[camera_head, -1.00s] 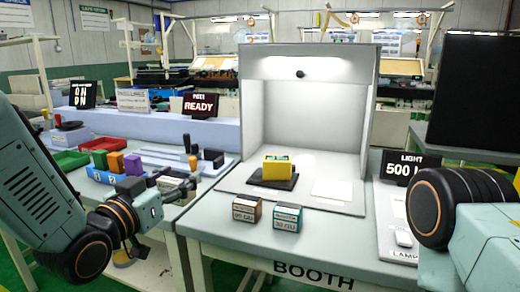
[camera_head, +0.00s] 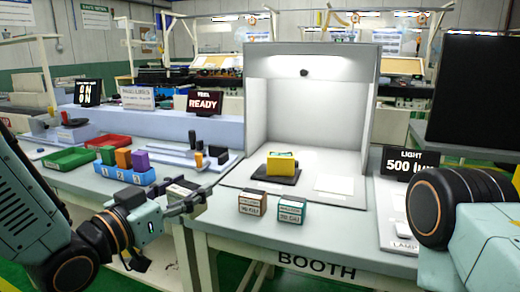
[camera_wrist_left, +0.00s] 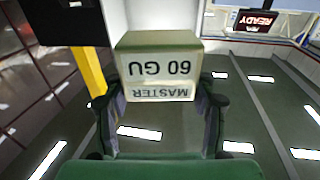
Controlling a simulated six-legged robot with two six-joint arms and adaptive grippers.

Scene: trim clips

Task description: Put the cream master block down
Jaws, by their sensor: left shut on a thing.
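The cream master block (camera_wrist_left: 158,68) fills the middle of the left wrist view, its "60 GU MASTER" label upside down there. My left gripper (camera_wrist_left: 158,112) is shut on it, one finger on each side. In the head view my left gripper (camera_head: 188,203) is near the table's front edge, left of the booth, and the block (camera_head: 182,188) shows small. I cannot tell its exact height over the table. A brown master block (camera_head: 252,203) and a teal master block (camera_head: 291,211) stand on the table in front of the booth, right of my gripper. My right gripper is out of view.
The lit booth (camera_head: 370,110) holds a yellow block (camera_head: 281,163) on a dark plate (camera_head: 262,177) and a white sheet (camera_head: 334,185). A blue numbered rack (camera_head: 125,177) with coloured blocks and a green tray (camera_head: 70,158) lie left. Bare tabletop (camera_head: 345,235) shows front right of the teal block.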

